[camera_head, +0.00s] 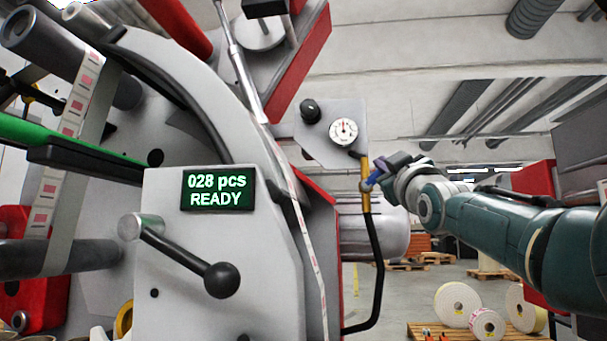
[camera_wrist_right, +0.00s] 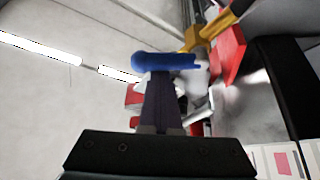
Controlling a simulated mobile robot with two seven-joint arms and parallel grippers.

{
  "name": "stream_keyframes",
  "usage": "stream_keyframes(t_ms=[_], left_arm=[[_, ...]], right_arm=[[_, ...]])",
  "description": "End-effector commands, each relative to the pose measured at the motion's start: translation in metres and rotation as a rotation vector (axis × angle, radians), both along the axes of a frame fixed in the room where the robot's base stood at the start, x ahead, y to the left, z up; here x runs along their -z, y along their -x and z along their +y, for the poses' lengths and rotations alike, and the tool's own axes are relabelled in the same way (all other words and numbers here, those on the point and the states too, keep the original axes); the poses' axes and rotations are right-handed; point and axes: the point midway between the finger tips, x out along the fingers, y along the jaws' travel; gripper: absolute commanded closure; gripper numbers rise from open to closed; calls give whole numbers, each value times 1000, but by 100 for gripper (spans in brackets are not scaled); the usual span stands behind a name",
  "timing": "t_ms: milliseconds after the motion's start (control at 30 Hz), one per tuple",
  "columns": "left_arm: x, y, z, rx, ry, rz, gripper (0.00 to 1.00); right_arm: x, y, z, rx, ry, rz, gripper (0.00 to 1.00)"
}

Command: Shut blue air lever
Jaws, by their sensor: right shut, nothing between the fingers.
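The blue air lever (camera_head: 375,177) sits on a brass valve (camera_head: 366,190) in the air line, below a round gauge. It sticks out to the right and slightly up, across the upright line. In the right wrist view the lever (camera_wrist_right: 165,61) lies crosswise at the fingertips, with the brass fitting (camera_wrist_right: 215,27) to its right. My right gripper (camera_head: 386,165) is shut and empty, right beside the lever. Its dark fingers (camera_wrist_right: 162,85) point at the lever; I cannot tell whether they touch it. My left gripper is not in view.
The pressure gauge (camera_head: 343,132) is just above the valve, and a black hose (camera_head: 377,270) curves down below it. The machine's grey housing (camera_head: 215,265) with a black-knobbed handle (camera_head: 221,280) fills the left. Label rolls (camera_head: 457,304) lie on a pallet at the lower right.

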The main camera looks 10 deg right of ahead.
Motion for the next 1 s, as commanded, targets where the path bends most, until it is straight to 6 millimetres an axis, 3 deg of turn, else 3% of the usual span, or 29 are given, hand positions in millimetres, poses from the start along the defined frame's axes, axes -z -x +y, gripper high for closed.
stream_keyframes(t_ms=[367,1000], left_arm=[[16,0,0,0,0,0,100],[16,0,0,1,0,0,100]], right_arm=[[13,2,-14,-1,-264,-92,100],[23,3,-18,0,-251,-90,100]])
